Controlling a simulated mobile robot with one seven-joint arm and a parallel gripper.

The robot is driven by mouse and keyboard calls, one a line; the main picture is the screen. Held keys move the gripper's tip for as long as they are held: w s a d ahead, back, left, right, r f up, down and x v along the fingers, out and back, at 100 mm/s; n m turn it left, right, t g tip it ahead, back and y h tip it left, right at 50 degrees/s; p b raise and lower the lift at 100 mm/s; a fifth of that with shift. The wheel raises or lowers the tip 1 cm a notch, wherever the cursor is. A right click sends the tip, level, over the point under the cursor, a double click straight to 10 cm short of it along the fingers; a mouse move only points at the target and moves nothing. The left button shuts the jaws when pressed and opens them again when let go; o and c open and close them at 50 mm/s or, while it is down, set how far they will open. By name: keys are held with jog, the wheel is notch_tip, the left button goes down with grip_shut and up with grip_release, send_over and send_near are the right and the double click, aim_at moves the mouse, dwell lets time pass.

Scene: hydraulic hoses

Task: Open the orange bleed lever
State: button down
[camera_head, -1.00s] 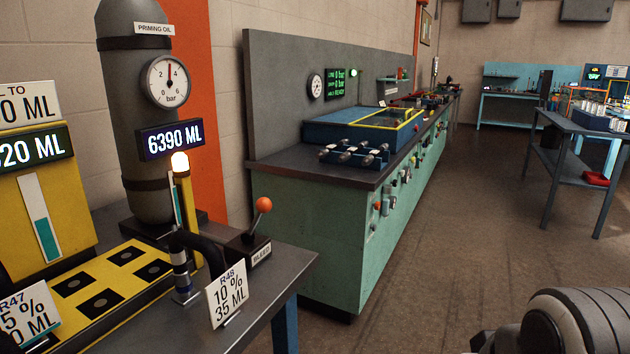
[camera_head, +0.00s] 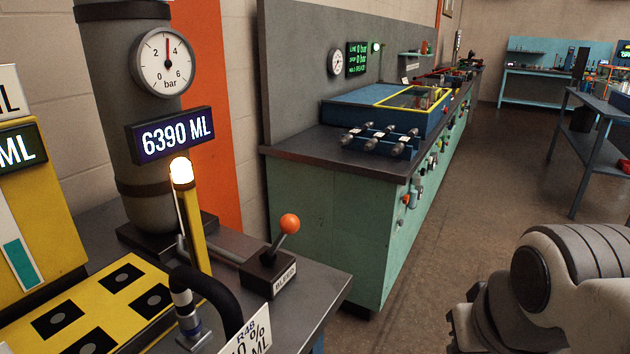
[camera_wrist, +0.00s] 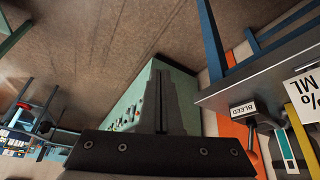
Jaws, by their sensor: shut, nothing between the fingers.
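The bleed lever has an orange ball (camera_head: 289,223) on a short grey stem. The stem leans up and right out of a dark box (camera_head: 262,270) labelled BLEED, near the right end of the grey bench. The BLEED label (camera_wrist: 243,109) also shows at the right of the wrist view. My gripper (camera_wrist: 161,78) is shut and empty in the wrist view, pointing out over the floor and the green cabinet, apart from the lever. In the head view only part of my arm shows at lower right; the fingers are not seen there.
The grey tank with gauge (camera_head: 163,62) stands behind. A green cabinet (camera_head: 325,225) is beyond.

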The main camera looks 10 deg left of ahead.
jog(key=w+a+r+n+g+h+p, duration=0.1)
jog(key=w+a+r+n+p, duration=0.3)
jog(key=w+a+r+p, duration=0.3)
jog(key=w+a+r+n+g+p, duration=0.1)
jog(key=w+a+r+n+p, duration=0.35)
jog(key=r+p, duration=0.4)
jog(key=w+a+r+n+g+p, duration=0.1)
jog(key=w+a+r+n+p, duration=0.1)
jog(key=a+r+p, duration=0.3)
jog(key=w+a+r+n+p, duration=0.1)
jog(key=a+p, duration=0.1)
jog(key=a, duration=0.5)
jog(key=n+g+p, duration=0.1)
jog(key=n+p, duration=0.2)
jog(key=p, duration=0.3)
send_over(281, 238)
notch_tip(281, 238, down, 12)
jog(key=shift+a, duration=0.4)
jog(key=shift+f, duration=0.1)
